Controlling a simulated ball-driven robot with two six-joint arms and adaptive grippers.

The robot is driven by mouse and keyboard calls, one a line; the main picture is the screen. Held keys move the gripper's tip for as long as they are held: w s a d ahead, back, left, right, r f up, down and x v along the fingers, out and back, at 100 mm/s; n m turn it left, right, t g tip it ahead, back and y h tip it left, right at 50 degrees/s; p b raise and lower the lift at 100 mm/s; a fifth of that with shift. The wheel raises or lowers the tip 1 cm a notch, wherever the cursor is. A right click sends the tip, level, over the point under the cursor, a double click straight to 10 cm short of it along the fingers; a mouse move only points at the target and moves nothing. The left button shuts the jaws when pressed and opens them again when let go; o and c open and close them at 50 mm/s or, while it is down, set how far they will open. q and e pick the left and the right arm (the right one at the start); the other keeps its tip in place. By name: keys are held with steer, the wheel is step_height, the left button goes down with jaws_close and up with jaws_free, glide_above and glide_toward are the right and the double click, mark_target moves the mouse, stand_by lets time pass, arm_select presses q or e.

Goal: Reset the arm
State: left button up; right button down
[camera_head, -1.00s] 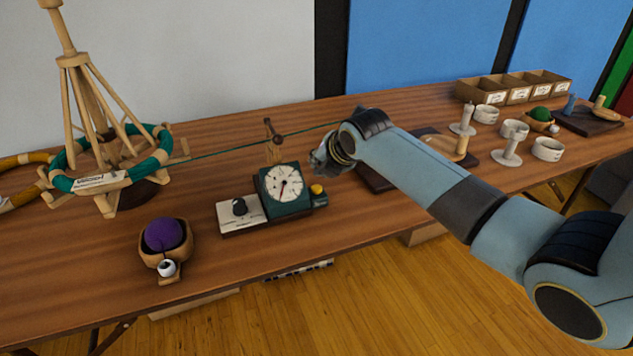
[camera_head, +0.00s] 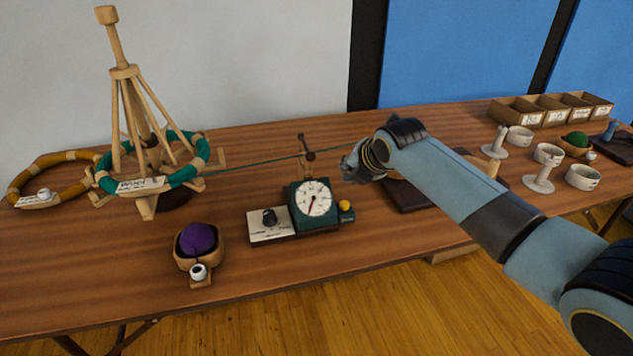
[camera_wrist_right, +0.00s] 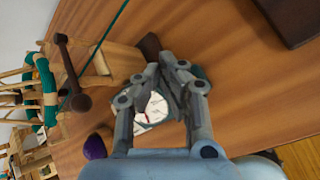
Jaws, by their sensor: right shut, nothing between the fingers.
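My right arm comes in from the right in the head view. Its gripper (camera_head: 358,168) is just right of the green yarn counter (camera_head: 313,203), above the table. In the right wrist view the gripper (camera_wrist_right: 166,72) is shut with nothing held, its fingers partly covering the counter's white dial (camera_wrist_right: 155,108). A green strand runs from the teal skein on the wooden swift (camera_head: 130,125) to a small wooden guide post (camera_head: 306,155), and on toward my right gripper, where its end is hidden. My left gripper is not in view.
A purple ball in a wooden bowl (camera_head: 182,262) stands at front left. A mustard hoop (camera_head: 30,176) lies at far left. Behind my arm are a dark board (camera_head: 408,200), white cups (camera_head: 582,177) and divided cardboard boxes (camera_head: 515,110). The front middle of the table is clear.

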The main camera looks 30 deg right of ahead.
steer(key=s+a+r+m+g, duration=0.2)
steer(key=s+a+m, duration=0.1)
steer(key=s+m, duration=0.65)
steer(key=s+a+r+m+g, duration=0.1)
steer(key=s+a+m+g, duration=0.15)
steer(key=s+m, duration=0.75)
steer(key=s+a+r+m+g, duration=0.15)
steer(key=s+a+m, duration=0.3)
steer(key=s, duration=1.05)
steer(key=s+d+f+g+b, duration=0.1)
steer(key=d+f+b, duration=0.1)
steer(key=f, duration=1.2)
steer(key=s+d+f+b, duration=0.1)
steer(key=f, duration=1.4)
steer(key=s+d+f+m+g+b, duration=0.1)
steer(key=s+f+b, duration=0.1)
steer(key=s+f, duration=1.6)
steer(key=shift+s+f+b, duration=0.3)
steer(key=shift+s+b, duration=0.05)
steer(key=shift+s, duration=0.1)
